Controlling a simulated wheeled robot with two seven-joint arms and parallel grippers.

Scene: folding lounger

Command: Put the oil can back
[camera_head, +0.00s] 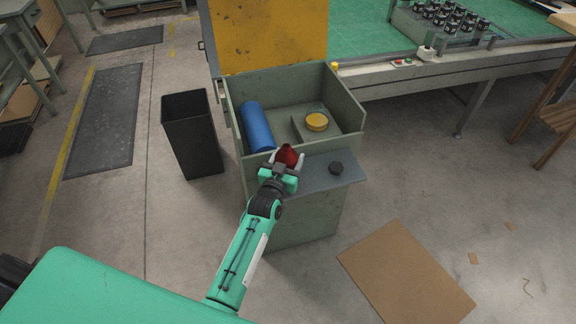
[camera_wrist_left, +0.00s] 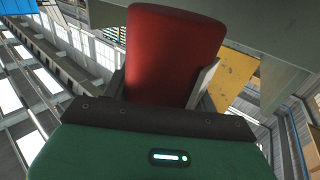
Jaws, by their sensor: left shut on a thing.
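The red oil can (camera_head: 287,156) is in my left gripper (camera_head: 287,163), at the front edge of the green metal cabinet (camera_head: 350,110). My left gripper is shut on it, with the white fingers on either side of it. In the left wrist view the red can (camera_wrist_left: 172,55) fills the upper middle between the fingers. Its lower part is hidden by the gripper in the head view. I cannot tell whether it touches the grey shelf (camera_head: 330,175) on the cabinet front. My right gripper is not in view.
The cabinet's open top compartment holds a blue cylinder (camera_head: 256,127) and a yellow round tin (camera_head: 316,122). A black bin (camera_head: 192,135) stands left of the cabinet. Cardboard (camera_head: 405,275) lies on the floor at right.

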